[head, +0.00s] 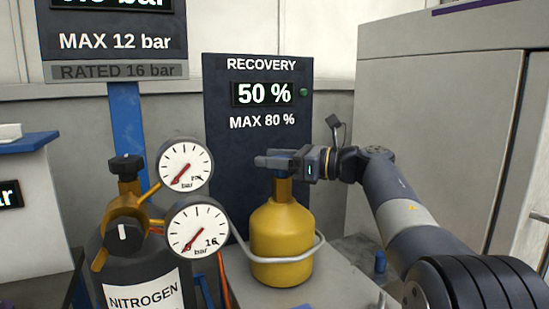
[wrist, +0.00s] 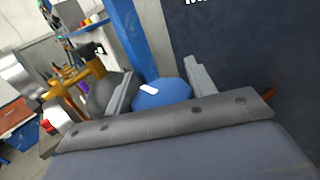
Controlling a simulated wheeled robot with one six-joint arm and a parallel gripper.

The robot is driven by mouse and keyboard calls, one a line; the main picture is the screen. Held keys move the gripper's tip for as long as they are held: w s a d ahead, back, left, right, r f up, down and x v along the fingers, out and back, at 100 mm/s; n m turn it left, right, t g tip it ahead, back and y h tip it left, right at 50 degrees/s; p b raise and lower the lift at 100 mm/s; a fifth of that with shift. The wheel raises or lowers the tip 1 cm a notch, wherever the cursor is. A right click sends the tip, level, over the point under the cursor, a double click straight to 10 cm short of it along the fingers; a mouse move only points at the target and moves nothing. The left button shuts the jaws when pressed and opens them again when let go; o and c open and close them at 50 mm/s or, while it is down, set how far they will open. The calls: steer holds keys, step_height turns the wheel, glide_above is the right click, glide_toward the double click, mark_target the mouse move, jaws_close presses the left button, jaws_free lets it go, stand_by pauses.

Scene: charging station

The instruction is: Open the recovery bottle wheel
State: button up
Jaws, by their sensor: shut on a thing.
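The yellow recovery bottle (head: 280,228) stands upright on a grey surface, with a pale hose around its body. In the wrist view the blue wheel (wrist: 165,95) with a white mark sits between the two fingers of my gripper (wrist: 161,86). My gripper is shut on the wheel.
The recovery panel (head: 263,140) behind the bottle reads 50 % and MAX 80 %, with a green light. A dark nitrogen bottle (head: 140,265) with two round gauges stands close on the left. A large grey cabinet (head: 440,110) stands at the right.

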steer(key=o, duration=1)
steer(key=p+v, duration=0.1)
steer(key=v, duration=0.9)
steer(key=shift+s+d, duration=0.2)
steer(key=shift+d, duration=0.15)
steer(key=b+x, duration=0.1)
steer(key=x, duration=1)
steer(key=shift+f, duration=0.1)
steer(key=shift+t, duration=0.3)
steer(key=shift+m, duration=0.3)
steer(key=shift+d, duration=0.1)
